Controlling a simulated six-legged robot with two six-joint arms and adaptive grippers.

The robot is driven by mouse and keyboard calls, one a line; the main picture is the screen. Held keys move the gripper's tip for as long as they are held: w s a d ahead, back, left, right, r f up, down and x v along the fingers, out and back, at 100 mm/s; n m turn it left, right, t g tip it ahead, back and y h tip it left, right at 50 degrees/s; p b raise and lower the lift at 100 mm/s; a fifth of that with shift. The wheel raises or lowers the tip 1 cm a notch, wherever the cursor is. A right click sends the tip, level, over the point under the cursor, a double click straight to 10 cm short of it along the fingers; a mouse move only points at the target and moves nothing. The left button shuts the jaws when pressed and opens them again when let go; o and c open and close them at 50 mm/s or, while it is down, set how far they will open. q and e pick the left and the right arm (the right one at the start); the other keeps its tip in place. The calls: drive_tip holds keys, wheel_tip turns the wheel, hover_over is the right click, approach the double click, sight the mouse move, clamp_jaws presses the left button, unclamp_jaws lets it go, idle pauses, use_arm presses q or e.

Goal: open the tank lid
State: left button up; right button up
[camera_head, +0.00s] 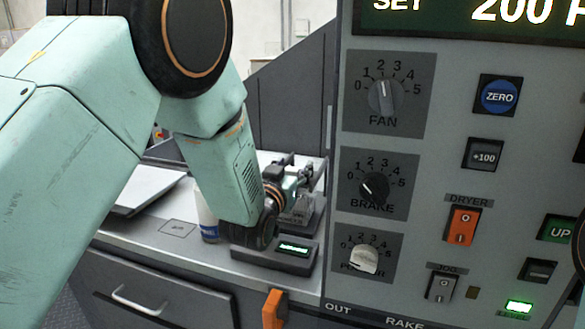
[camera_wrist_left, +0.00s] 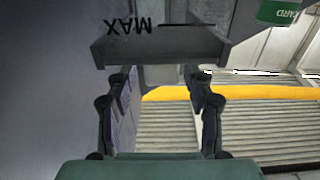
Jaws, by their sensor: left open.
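My left gripper (camera_head: 300,172) reaches over the metal bench in the head view, its fingers pointing away to the right. In the left wrist view the gripper (camera_wrist_left: 160,105) is open, with its two fingers apart and nothing clearly held between them. Just beyond the fingertips is a dark grey ledge-like piece (camera_wrist_left: 160,48), which may be the tank lid; I cannot tell for sure. Upside-down "MAX" lettering shows on the grey surface just above it. In the head view the tank is not clearly seen. My right gripper is not in view.
A control panel (camera_head: 465,130) with knobs and buttons stands close to the right of my left arm. A white bottle (camera_head: 206,218) and a small display box (camera_head: 290,254) are on the bench under the wrist. A green-labelled container (camera_wrist_left: 279,12) and a yellow stripe (camera_wrist_left: 240,93) show beyond.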

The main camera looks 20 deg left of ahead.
use_arm(q)
drive_tip(key=shift+w+a+f, duration=0.15)
drive_tip(key=shift+w+f, duration=0.1)
drive_tip(key=shift+w, duration=0.05)
drive_tip(key=shift+c, duration=0.2)
drive_tip(key=shift+s+r, duration=0.2)
drive_tip(key=shift+s, duration=0.1)
drive_tip(key=c, duration=0.6)
drive_tip(key=shift+w+f, duration=0.1)
drive_tip(key=shift+w, duration=0.05)
drive_tip(key=shift+c, duration=1.4)
clamp_jaws()
